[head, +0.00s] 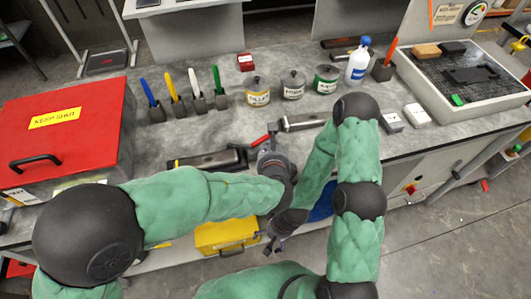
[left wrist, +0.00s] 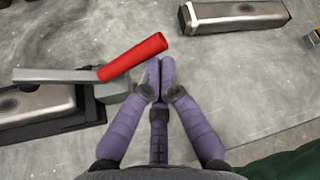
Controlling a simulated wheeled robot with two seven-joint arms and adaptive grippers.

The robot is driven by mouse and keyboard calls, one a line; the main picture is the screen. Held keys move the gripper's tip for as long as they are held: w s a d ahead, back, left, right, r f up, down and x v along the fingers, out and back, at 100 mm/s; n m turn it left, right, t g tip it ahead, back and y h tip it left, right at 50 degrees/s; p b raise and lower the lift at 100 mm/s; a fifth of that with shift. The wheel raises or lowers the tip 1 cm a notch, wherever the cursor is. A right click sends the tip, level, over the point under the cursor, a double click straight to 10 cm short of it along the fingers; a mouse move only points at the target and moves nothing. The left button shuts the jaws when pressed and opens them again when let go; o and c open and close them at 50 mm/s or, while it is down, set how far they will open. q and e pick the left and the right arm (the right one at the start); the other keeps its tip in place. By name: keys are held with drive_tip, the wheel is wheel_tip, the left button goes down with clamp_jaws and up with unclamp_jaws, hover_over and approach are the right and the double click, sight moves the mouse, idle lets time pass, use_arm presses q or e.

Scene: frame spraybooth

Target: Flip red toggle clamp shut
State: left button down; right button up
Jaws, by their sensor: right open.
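The toggle clamp's red handle (head: 260,140) shows in the head view just left of my left gripper (head: 271,134). In the left wrist view the red handle (left wrist: 133,57) slants up to the right from a grey clamp arm (left wrist: 55,75). That arm lies over a metal part in a dark fixture (left wrist: 85,117). My left gripper (left wrist: 160,65) is shut, its purple fingertips together and empty. They are right beside the handle's outer end; I cannot tell whether they touch. My right gripper (head: 277,243) is open and empty, low in front of the bench edge.
A second metal part (left wrist: 235,15) lies beyond the clamp. Jars (head: 293,86), a white bottle (head: 357,65) and colored-handled tools (head: 195,92) stand behind. A red-lidded box (head: 62,118) is at left, a grey tray (head: 465,75) at right. A yellow case (head: 226,236) sits below the bench top.

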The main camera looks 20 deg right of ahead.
sight(266, 137)
use_arm(q)
drive_tip(key=shift+a+r+b, duration=0.4)
drive_tip(key=shift+r+b, duration=0.05)
drive_tip(key=shift+r, duration=0.3)
drive_tip(key=shift+a+r+b, duration=0.4)
drive_tip(key=shift+a+r, duration=0.05)
drive_tip(key=shift+a, duration=0.1)
use_arm(e)
drive_tip(key=shift+f, duration=1)
use_arm(q)
drive_tip(key=shift+a+r, duration=0.1)
use_arm(e)
drive_tip(key=shift+f, duration=0.1)
